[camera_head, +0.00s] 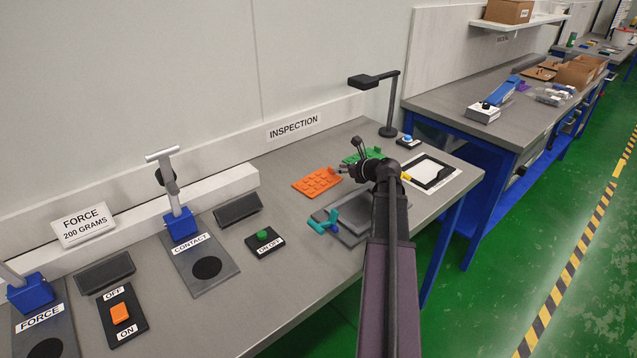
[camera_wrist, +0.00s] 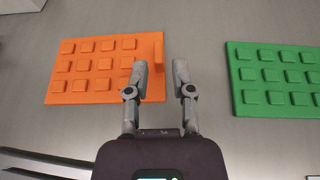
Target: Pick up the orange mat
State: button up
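The orange mat (camera_head: 317,181) lies flat on the inspection bench, with rows of raised square blocks and a raised strip along one edge. In the wrist view the orange mat (camera_wrist: 92,88) is at the left. My gripper (camera_head: 358,158) is above the bench just right of the mat. In the wrist view my gripper (camera_wrist: 159,64) is open and empty; its left finger overlaps the mat's right edge near the raised strip, and its right finger is over bare bench. I cannot tell its exact height.
A green mat (camera_head: 362,156) lies to the right, behind my gripper. A grey fixture with teal parts (camera_head: 324,221) stands in front of the orange mat. A black lamp stand (camera_head: 390,110) and a white framed sheet (camera_head: 432,170) are farther right. Bare bench separates the mats.

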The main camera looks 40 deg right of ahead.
aim_at(331, 167)
jog(key=shift+b+x, duration=0.8)
jog(key=shift+x, duration=1.5)
jog(key=shift+s, duration=0.1)
grip_shut()
